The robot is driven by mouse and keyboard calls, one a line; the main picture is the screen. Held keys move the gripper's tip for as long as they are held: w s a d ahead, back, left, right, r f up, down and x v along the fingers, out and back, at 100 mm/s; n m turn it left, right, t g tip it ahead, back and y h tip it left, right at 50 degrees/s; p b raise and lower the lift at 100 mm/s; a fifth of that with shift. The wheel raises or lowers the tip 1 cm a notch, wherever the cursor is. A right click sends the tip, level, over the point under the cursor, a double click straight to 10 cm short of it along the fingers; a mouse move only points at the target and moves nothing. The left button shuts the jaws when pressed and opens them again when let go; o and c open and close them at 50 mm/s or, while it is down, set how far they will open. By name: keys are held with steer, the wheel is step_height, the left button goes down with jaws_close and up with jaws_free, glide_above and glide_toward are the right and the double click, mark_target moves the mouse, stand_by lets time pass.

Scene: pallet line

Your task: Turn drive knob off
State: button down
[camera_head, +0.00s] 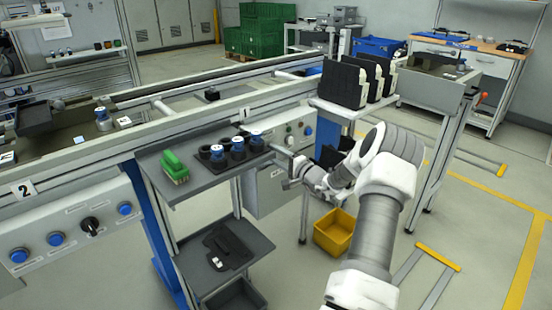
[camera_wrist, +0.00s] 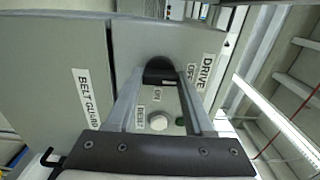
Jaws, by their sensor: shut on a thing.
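The black drive knob (camera_wrist: 160,67) sits on a grey panel (camera_wrist: 208,48) with labels reading DRIVE, OFF and ON in the wrist view. My gripper (camera_wrist: 163,80) has its two fingers on either side of the knob and is shut on it. The knob's pointer is hidden, so I cannot tell its setting. In the head view my gripper (camera_head: 291,172) reaches the grey box under the conveyor, and the knob cannot be made out there.
A white reset button (camera_wrist: 158,122) and a green light (camera_wrist: 180,121) sit close to the fingers. A BELT GUARD panel (camera_wrist: 62,75) lies to the left. In the head view, a shelf (camera_head: 205,178) with cups and a green brush stands left of my gripper; a yellow bin (camera_head: 334,238) is below.

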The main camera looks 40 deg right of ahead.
stand_by(0.4)
steer(key=shift+c, duration=1.4)
jaws_free()
steer(key=s+d+p, duration=0.1)
steer(key=s+p, duration=0.2)
steer(key=s, duration=1.4)
steer(key=shift+s+d, duration=0.2)
steer(key=shift+p, duration=0.3)
